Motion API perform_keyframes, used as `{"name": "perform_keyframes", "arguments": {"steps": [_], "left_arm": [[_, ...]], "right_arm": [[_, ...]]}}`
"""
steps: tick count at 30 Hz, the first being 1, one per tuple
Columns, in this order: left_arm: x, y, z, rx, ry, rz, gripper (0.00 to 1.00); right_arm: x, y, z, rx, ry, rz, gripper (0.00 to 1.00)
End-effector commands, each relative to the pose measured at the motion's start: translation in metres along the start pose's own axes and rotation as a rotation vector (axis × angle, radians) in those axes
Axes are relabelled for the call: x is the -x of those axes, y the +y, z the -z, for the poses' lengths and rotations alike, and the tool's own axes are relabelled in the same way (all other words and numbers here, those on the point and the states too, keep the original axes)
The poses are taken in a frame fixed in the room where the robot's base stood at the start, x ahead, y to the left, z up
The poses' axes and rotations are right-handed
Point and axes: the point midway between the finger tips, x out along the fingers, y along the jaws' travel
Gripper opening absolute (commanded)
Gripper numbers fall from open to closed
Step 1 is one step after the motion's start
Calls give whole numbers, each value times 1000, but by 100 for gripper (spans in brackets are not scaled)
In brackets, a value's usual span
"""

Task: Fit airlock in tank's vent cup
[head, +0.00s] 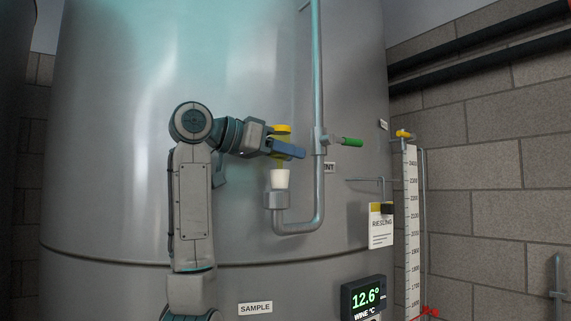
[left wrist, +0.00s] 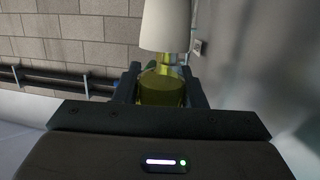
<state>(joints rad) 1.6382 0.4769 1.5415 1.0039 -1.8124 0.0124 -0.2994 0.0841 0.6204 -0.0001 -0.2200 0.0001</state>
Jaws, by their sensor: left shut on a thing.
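The airlock has a yellow cap (head: 281,129), a yellowish see-through body (left wrist: 162,90) and a white tapered bung (head: 280,178) below. My left gripper (head: 286,150) is shut on the body, with the cap above the fingers and the bung below. The vent cup (head: 276,200) is the grey cup at the end of the bent pipe. The bung's lower end overlaps the cup's rim in the head view, slightly right of its middle. I cannot tell whether it is inside or in front. In the left wrist view the bung (left wrist: 168,25) runs off the top edge. My right gripper is not in view.
The vent pipe (head: 318,190) rises close to the right of my fingertips, with a green-handled valve (head: 350,141). The steel tank (head: 110,150) fills the background. A tag (head: 380,228), a level gauge (head: 411,220) and a display (head: 364,298) are farther right.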

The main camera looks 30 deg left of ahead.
Motion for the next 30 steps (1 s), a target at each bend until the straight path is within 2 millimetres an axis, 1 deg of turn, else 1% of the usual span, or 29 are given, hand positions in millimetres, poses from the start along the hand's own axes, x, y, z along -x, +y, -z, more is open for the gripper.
{"name": "perform_keyframes", "arguments": {"steps": [2, 3, 4, 6, 10, 16, 17, 18, 20, 30], "left_arm": [[-2, -1, -10, 0, -2, 2, 14], [-3, -1, -15, 0, -4, 2, 11], [-4, -1, -19, 0, -4, 3, 11], [-6, -1, -28, 2, -8, 1, 1], [-8, -1, -36, 2, -6, 0, 1], [-8, 0, -36, 2, -3, 0, 1], [-8, 0, -36, 2, -3, -1, 39], [-8, 0, -36, 2, -3, -1, 47], [-8, 0, -35, 2, -3, -1, 59], [-4, 0, -35, 0, 0, 1, 59]], "right_arm": [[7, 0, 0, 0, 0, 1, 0], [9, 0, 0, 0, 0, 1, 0], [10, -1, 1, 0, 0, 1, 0], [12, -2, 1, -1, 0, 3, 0], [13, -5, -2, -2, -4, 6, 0], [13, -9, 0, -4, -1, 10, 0], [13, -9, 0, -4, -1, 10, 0], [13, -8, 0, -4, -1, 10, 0], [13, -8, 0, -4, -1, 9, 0], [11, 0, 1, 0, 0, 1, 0]]}}
